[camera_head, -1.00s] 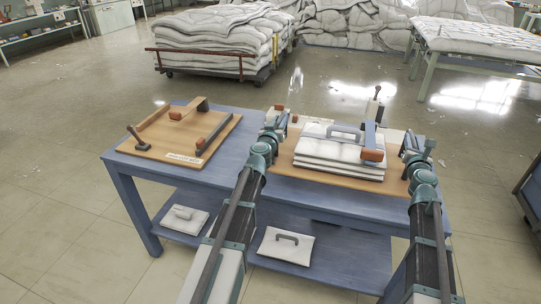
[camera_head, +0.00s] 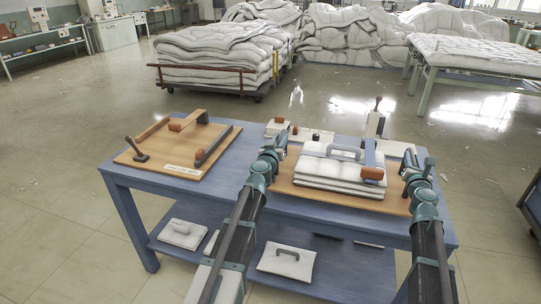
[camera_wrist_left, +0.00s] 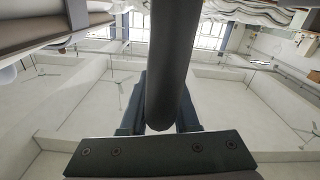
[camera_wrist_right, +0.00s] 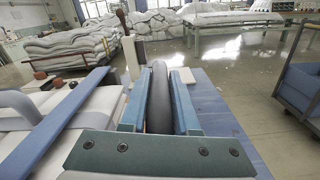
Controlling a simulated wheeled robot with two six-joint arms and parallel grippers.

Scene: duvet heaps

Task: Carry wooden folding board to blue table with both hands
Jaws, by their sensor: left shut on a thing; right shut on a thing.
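A wooden folding board (camera_head: 300,191) spans between my two grippers at the right side of the blue table (camera_head: 225,209). A stack of white pads (camera_head: 338,180), with a grey handle on top, lies on it. My left gripper (camera_head: 277,147) is at the board's left side, shut on a dark rounded bar (camera_wrist_left: 172,70). My right gripper (camera_head: 413,163) is at its right side, shut on a dark grey bar (camera_wrist_right: 158,100). Whether the board touches the tabletop is hard to tell. A similar wooden board (camera_head: 152,154) lies flat on the table's left half.
White blocks (camera_head: 322,137) stand behind the held board. The table's lower shelf holds white pads with handles (camera_head: 287,262). A cart of folded duvets (camera_head: 215,70) stands behind, and a pale green table (camera_head: 470,62) at the back right. Open floor lies between.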

